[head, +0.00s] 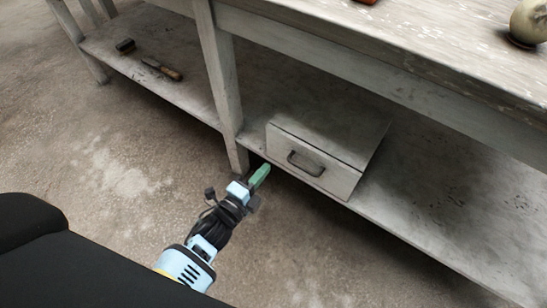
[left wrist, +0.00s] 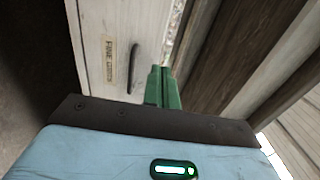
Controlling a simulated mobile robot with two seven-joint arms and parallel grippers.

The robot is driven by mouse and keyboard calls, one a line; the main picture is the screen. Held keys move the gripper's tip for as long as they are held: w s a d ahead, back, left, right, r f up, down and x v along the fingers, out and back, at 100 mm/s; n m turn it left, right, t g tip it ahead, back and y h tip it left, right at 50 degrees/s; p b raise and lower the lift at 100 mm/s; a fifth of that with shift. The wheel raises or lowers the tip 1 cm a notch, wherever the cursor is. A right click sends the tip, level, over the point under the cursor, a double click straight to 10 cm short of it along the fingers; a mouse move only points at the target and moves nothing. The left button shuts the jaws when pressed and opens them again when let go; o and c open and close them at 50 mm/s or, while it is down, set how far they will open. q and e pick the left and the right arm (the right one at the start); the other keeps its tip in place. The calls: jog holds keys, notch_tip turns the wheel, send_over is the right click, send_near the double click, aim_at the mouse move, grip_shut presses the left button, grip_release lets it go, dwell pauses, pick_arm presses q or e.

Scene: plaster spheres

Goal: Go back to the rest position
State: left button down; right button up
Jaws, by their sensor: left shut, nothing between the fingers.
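My left gripper (head: 262,174) reaches in from the lower left in the head view, low in front of the workbench. Its green fingers are shut together with nothing between them. They also show in the left wrist view (left wrist: 162,88), pointing toward the front of a pale drawer box. In the head view the fingertips are near the lower left corner of that box; I cannot tell whether they touch it. My right gripper is in neither view.
The white drawer box (head: 345,182) with a dark handle (head: 305,164) sits on the workbench's lower shelf (head: 440,215). A table leg (head: 222,85) stands close to my left gripper. A brush (head: 162,69) and a dark block (head: 125,45) lie further left. A plaster sphere (head: 530,22) is on top.

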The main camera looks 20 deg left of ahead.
pick_arm(q)
jog(key=v, duration=0.3)
jog(key=shift+s, duration=0.25)
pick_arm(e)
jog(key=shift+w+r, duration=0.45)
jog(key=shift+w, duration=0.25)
